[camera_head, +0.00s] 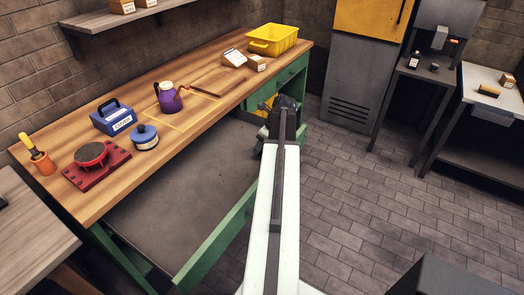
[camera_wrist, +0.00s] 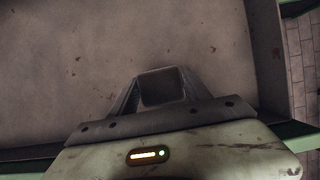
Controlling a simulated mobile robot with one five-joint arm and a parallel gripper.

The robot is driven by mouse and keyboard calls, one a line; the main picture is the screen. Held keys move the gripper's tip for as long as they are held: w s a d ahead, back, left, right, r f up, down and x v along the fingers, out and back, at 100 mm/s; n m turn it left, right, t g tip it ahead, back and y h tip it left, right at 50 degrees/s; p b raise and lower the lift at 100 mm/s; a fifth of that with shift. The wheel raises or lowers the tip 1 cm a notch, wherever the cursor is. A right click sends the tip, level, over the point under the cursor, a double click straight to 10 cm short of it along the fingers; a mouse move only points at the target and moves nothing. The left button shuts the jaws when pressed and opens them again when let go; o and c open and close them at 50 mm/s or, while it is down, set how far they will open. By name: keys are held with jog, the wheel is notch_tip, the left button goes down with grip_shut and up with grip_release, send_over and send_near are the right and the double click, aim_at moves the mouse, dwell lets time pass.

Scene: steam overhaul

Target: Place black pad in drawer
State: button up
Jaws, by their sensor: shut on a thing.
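My gripper (camera_wrist: 163,90) is in the wrist view, its jaws closed around a small dark, square-faced thing (camera_wrist: 165,88). It may be the black pad, but little of it shows. In the head view my arm reaches forward and my gripper (camera_head: 284,112) is at its far end, low beside the right end of the workbench; its jaws are not clear there. A green drawer front (camera_head: 288,74) is under the bench top's right end, beyond my gripper. I cannot see into it.
The wooden workbench (camera_head: 110,185) holds a red stand (camera_head: 95,172), a blue caddy (camera_head: 113,118), a purple kettle (camera_head: 168,98) and a yellow bin (camera_head: 273,40). Tiled floor (camera_head: 370,210) is open at right.

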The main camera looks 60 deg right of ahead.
aim_at(261, 151)
jog(key=f+b, duration=0.1)
jog(key=f, duration=0.1)
jog(key=f+b, duration=0.2)
jog(key=shift+s+d+b, duration=0.15)
jog(key=shift+s+b, duration=0.05)
jog(key=shift+b, duration=0.1)
jog(key=shift+w+a+r, duration=0.2)
jog(key=shift+w+r, duration=0.05)
jog(key=shift+f, duration=0.15)
jog(key=o, duration=1.5)
jog(key=p+v, duration=1.1)
jog(key=v, duration=0.1)
